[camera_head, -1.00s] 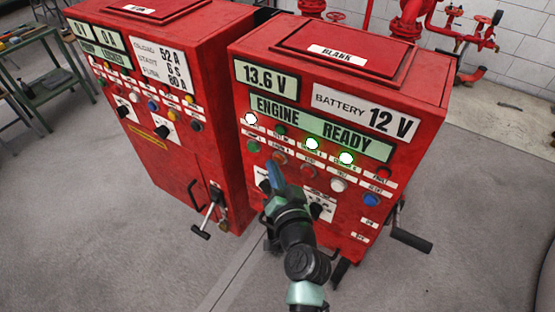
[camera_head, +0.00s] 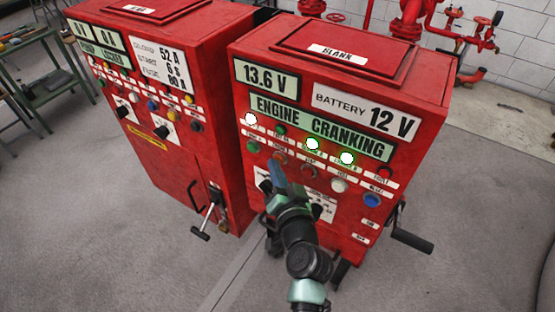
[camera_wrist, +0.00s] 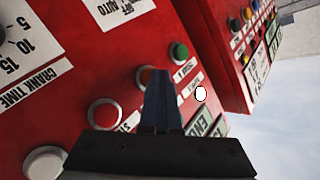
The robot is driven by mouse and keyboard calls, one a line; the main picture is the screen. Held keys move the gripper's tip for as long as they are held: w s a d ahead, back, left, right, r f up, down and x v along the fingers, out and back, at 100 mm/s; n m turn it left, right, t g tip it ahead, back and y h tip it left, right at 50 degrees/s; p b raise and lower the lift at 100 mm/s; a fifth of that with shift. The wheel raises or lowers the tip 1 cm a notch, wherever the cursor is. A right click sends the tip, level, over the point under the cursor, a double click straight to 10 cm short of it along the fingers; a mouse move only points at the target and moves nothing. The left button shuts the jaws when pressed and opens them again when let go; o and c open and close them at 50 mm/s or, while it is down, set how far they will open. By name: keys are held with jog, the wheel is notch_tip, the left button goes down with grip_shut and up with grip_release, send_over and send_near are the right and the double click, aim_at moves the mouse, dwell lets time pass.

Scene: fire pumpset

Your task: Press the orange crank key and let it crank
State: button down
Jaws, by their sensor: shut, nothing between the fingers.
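The right-hand red panel (camera_head: 335,110) carries a display (camera_head: 320,127) reading "ENGINE CRANKING". The orange key (camera_head: 281,156) is in its lower button row, mostly hidden behind my gripper (camera_head: 276,165). In the wrist view the orange key (camera_wrist: 142,76) shows only as an edge beside my gripper fingers (camera_wrist: 161,74). My gripper is shut and empty, its fingertips at the key. The fingers hide the contact point. A green button (camera_wrist: 179,51) lies on one side of the key and a red button (camera_wrist: 103,114) on the other.
A second red panel (camera_head: 165,90) stands close on the left, with a lever handle (camera_head: 208,214). A crank handle (camera_head: 411,239) sticks out at the right panel's side. Red pipework (camera_head: 410,25) stands behind. The grey floor in front is open.

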jog(key=shift+s+a, duration=0.45)
jog(key=shift+s, duration=0.15)
jog(key=shift+s+a+p, duration=0.5)
jog(key=shift+s+a, duration=0.25)
jog(key=shift+s, duration=0.25)
jog(key=shift+s+a+p, duration=0.45)
jog(key=shift+s+a, duration=0.25)
jog(key=shift+s, duration=0.3)
jog(key=w+a+r+n+t+y+b, duration=0.1)
jog(key=w+r+n+t, duration=0.1)
jog(key=r, duration=1.1)
jog(key=w+a+r+n+t+b, duration=0.1)
jog(key=r+n+t, duration=0.15)
jog(key=r, duration=1.05)
jog(key=s+r+t+h, duration=0.1)
jog(key=s+r+t, duration=0.1)
jog(key=s+r, duration=0.3)
jog(key=s+d+r+t+h+b, duration=0.1)
jog(key=s+r, duration=0.4)
jog(key=r, duration=0.6)
jog(key=s+d+r+n+t+h+b, duration=0.1)
jog(key=s+r+t, duration=0.2)
jog(key=r, duration=0.6)
jog(key=shift+s+d+t+h, duration=0.2)
jog(key=shift+s+t+h, duration=0.15)
jog(key=shift+s, duration=0.9)
